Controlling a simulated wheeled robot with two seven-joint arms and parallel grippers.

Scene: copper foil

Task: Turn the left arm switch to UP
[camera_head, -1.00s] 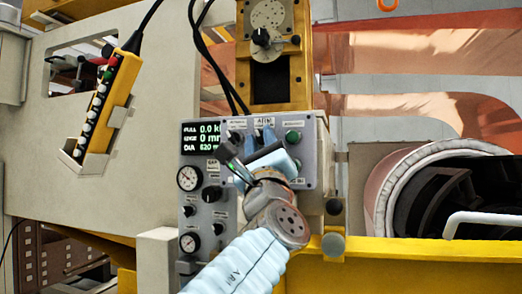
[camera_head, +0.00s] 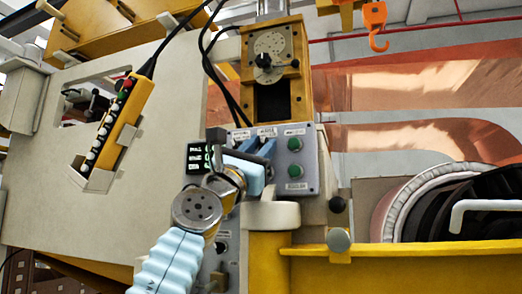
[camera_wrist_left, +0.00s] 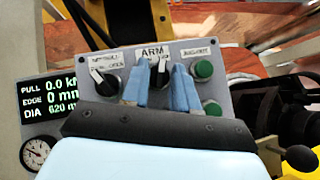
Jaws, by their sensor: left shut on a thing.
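The arm switch (camera_wrist_left: 158,76) is a black knob with a white mark, under the ARM label on the grey control panel (camera_wrist_left: 222,88). In the left wrist view, the two blue fingers of my left gripper (camera_wrist_left: 160,82) stand on either side of the knob and are shut on it. In the head view, my left gripper (camera_head: 257,149) reaches the upper part of the panel (camera_head: 310,170), and its fingers hide the knob. The lettering of the knob's positions is too small to read surely. My right gripper is not in view.
Beside the switch are another black knob (camera_wrist_left: 105,83) and green buttons (camera_wrist_left: 203,70). A lit display (camera_wrist_left: 49,99) is at left. A yellow button pendant (camera_head: 118,120) hangs at left. A yellow beam (camera_head: 430,256) and a coil (camera_head: 420,195) lie at right.

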